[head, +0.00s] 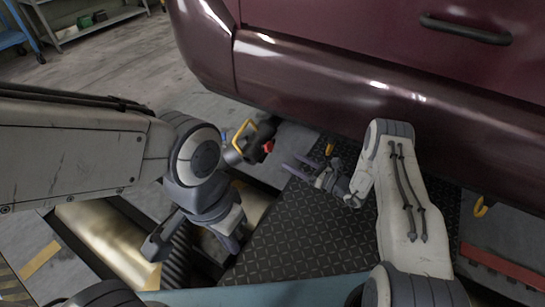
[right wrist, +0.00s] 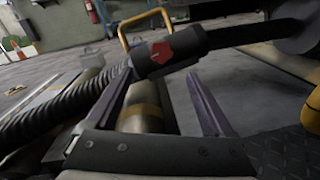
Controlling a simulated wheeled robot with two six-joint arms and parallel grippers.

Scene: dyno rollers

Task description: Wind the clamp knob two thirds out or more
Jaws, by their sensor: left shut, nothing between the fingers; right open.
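The clamp knob is small and red. In the head view, the knob (head: 268,147) sits on the right side of a dark nozzle (head: 243,153) with a yellow handle, beside the car's lower edge. The right wrist view shows the red knob (right wrist: 162,53) facing me on the dark nozzle (right wrist: 192,46), ahead of the fingertips. My right gripper (head: 299,166) is open and empty, to the right of and apart from the knob; its two fingers also show in the right wrist view (right wrist: 160,78). My left gripper (head: 234,242) is shut and empty, low over the rollers.
A ribbed hose (right wrist: 65,112) runs from the nozzle. The maroon car (head: 350,75) stands close behind the work area. Brass rollers (head: 105,235) lie at lower left, and a dark tread plate (head: 310,235) lies under my right gripper. A yellow hook (head: 481,207) shows at right.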

